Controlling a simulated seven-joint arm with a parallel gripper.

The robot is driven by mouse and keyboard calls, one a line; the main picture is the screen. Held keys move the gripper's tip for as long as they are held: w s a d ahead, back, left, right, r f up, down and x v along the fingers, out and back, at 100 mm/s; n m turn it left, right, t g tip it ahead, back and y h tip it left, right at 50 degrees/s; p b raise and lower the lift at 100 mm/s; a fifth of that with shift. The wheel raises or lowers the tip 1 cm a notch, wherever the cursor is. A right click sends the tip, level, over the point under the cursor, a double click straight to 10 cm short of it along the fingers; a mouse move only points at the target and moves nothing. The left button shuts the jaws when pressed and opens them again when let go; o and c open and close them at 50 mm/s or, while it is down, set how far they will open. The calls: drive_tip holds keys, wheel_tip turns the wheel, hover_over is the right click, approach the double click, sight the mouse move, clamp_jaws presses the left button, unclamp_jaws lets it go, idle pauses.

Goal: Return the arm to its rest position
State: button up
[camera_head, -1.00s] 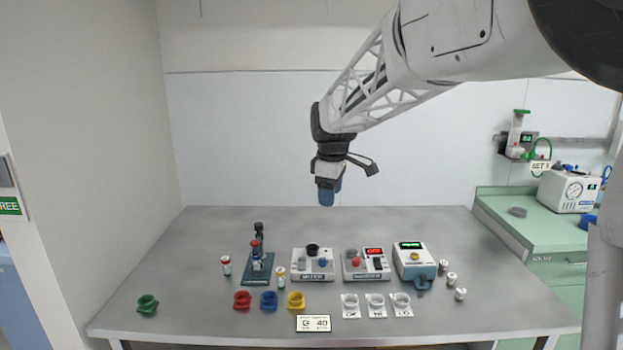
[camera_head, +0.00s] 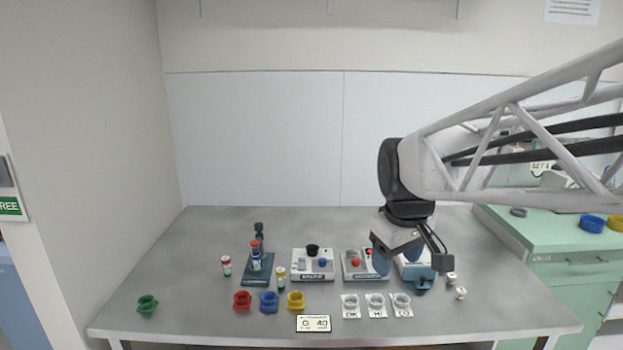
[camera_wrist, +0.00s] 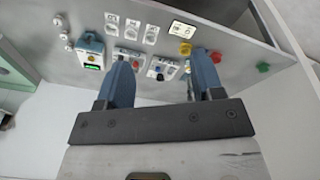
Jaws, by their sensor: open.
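My gripper (camera_head: 396,262) hangs at the right of the head view, in front of the boxes at the right of the table. Its two blue fingers are apart with nothing between them. In the wrist view my gripper (camera_wrist: 165,75) also shows open and empty, with the table beyond the fingertips. My arm reaches in from the right edge.
The steel table (camera_head: 200,320) holds a dark stand (camera_head: 257,272), a grey box (camera_head: 313,266), red (camera_head: 242,301), blue (camera_head: 268,303), yellow (camera_head: 295,302) and green (camera_head: 147,306) cups, and several small vials. A green counter (camera_head: 530,240) stands at the right. The table's left rear is clear.

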drive_tip(key=s+d+f+m, duration=0.1)
drive_tip(key=s+f+m, duration=0.2)
drive_tip(key=s, duration=0.5)
drive_tip(key=s+d+f+m, duration=0.2)
drive_tip(key=s+f, duration=0.2)
drive_tip(key=s, duration=0.4)
drive_tip(key=shift+s+d+f+m+t, duration=0.2)
drive_tip(key=shift+s+d+m+t, duration=0.1)
drive_tip(key=shift+s+m, duration=0.1)
drive_tip(key=shift+w, duration=0.1)
drive_tip(key=shift+c, duration=0.4)
